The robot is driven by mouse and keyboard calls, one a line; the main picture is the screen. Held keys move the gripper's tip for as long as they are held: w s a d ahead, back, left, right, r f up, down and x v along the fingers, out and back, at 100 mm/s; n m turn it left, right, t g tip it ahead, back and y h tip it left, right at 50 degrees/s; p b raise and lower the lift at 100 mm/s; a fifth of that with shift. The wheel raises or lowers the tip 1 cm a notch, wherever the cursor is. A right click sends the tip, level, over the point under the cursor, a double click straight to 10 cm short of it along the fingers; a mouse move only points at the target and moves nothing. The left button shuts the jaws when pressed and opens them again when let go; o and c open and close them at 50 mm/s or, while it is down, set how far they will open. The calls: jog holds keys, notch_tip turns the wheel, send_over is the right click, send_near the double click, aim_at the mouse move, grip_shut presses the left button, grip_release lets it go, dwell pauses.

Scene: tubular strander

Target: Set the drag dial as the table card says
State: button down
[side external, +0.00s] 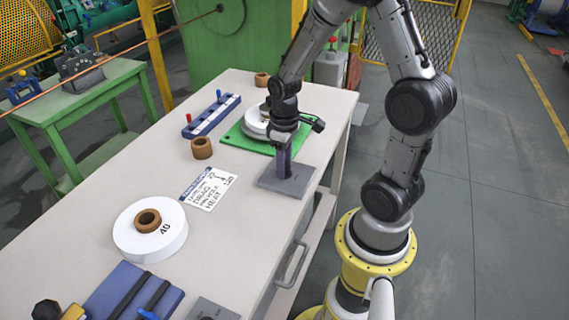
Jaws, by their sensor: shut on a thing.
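The table card (208,188) lies flat on the pale bench, with a blue header and handwritten lines. I can make out the words DRAG and HEAT; a 4 and 120 show at the right, but the small writing is hard to read. A grey plate (297,184), which looks like the base of the drag dial, lies near the bench's right edge. My gripper (284,168) points straight down over this plate, shut on the dial's knob. The fingers hide the knob, and I cannot read its setting.
A green mat (237,138) with white discs (256,126) lies just behind my gripper. A blue rack (211,117) with pegs, a brown ring (202,148) and a white disc marked 40 (140,246) are to the left. Clear bench surrounds the card.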

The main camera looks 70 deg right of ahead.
jog(key=shift+r, duration=0.1)
jog(key=shift+c, duration=2.1)
grip_release()
notch_tip(320, 180, up, 14)
